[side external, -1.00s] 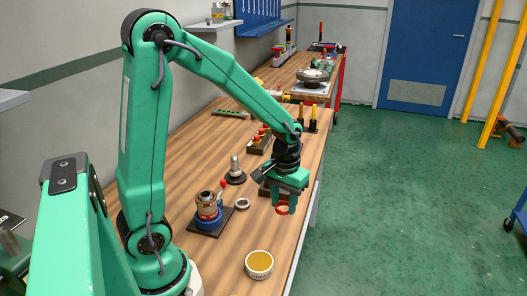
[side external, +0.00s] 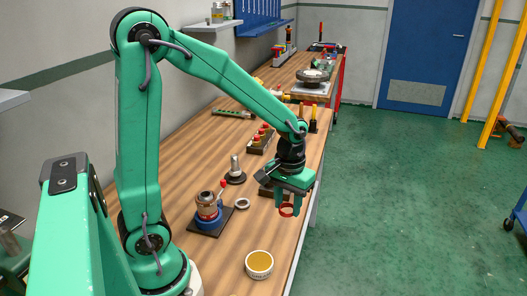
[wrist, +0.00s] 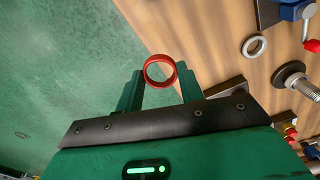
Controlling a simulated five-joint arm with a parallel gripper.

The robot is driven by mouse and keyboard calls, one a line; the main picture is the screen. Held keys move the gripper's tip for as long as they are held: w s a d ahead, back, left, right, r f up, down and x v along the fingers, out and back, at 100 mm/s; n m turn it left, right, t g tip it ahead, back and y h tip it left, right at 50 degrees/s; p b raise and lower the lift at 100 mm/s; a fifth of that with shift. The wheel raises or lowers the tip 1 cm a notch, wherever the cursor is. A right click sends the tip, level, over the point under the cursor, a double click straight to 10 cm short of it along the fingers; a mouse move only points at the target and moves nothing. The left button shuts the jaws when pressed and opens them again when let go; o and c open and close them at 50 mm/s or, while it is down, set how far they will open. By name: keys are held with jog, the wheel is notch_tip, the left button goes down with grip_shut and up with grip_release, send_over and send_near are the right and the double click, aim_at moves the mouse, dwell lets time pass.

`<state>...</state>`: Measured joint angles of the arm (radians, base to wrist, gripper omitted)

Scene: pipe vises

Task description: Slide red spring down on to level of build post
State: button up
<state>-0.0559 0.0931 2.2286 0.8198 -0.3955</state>
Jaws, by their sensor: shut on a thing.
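The red spring (side external: 287,211) shows as a red ring. My gripper (side external: 285,205) is shut on it and holds it in the air near the bench's right edge. In the wrist view the red spring (wrist: 160,71) sits between the fingertips of my gripper (wrist: 160,80), with green floor and the bench edge behind it. The build post (side external: 235,165) is an upright metal post on a dark round base, left of and apart from my gripper. It also shows at the right of the wrist view (wrist: 300,83). No ring is visible on it.
A silver ring (side external: 242,203) lies flat on the bench. Left of it stands a blue vise with a red lever (side external: 208,213) on a dark plate. A round tin (side external: 259,264) stands in front. A block with red knobs (side external: 262,140) is behind.

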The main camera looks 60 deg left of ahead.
jog(key=w+a+r+n, duration=0.1)
jog(key=w+a+n, duration=0.15)
jog(key=a, duration=0.35)
notch_tip(320, 180, up, 5)
jog(key=n, duration=0.4)
send_over(234, 156)
jog(key=shift+a+f, duration=0.1)
jog(key=shift+f, duration=0.1)
jog(key=shift+f, duration=0.15)
jog(key=shift+f, duration=2.75)
jog(key=shift+f, duration=2.7)
